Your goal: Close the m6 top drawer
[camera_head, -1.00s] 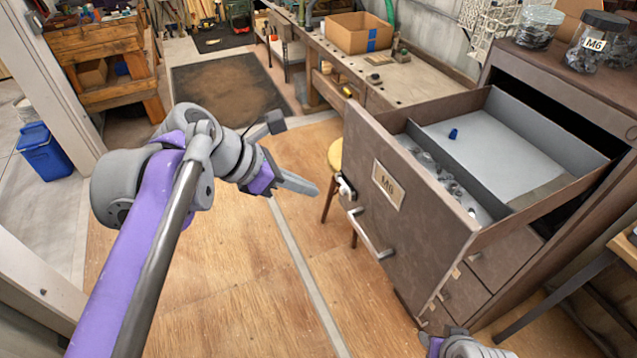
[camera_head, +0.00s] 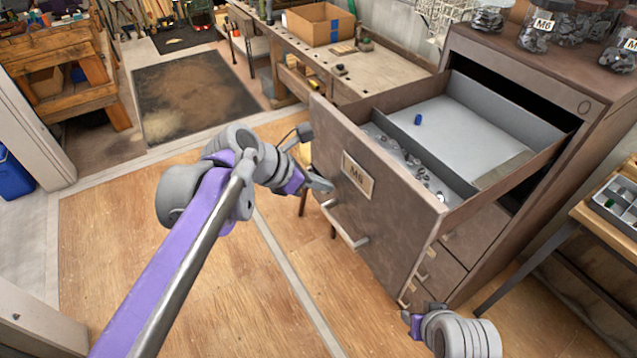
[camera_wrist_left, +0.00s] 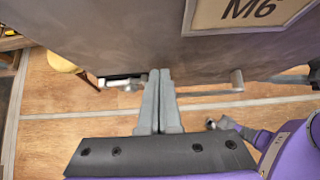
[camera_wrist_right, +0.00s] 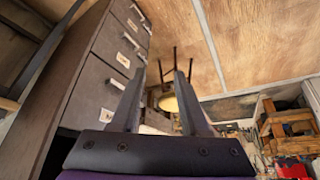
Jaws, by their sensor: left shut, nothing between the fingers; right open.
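The top drawer, labelled M6, (camera_head: 378,228) stands pulled well out of the brown cabinet (camera_head: 480,238). Its front also fills the top of the left wrist view (camera_wrist_left: 130,35). A bar handle (camera_head: 345,228) is on the lower front. Inside are a blue piece (camera_head: 418,119) and several small clear or grey pieces. My left gripper (camera_head: 322,186) is shut and empty, its fingertips at the drawer front near the handle's left end; I cannot tell if they touch. My right gripper (camera_wrist_right: 158,92) is open and empty, low beside the cabinet's lower drawers; its fingers are barely visible in the head view.
Several jars (camera_head: 543,30) stand on the cabinet top. A stool (camera_wrist_right: 165,102) is behind the drawer front. A workbench with a cardboard box (camera_head: 318,22) stands at the back. A side table with a tray (camera_head: 618,205) is at the right. The floor at left is clear.

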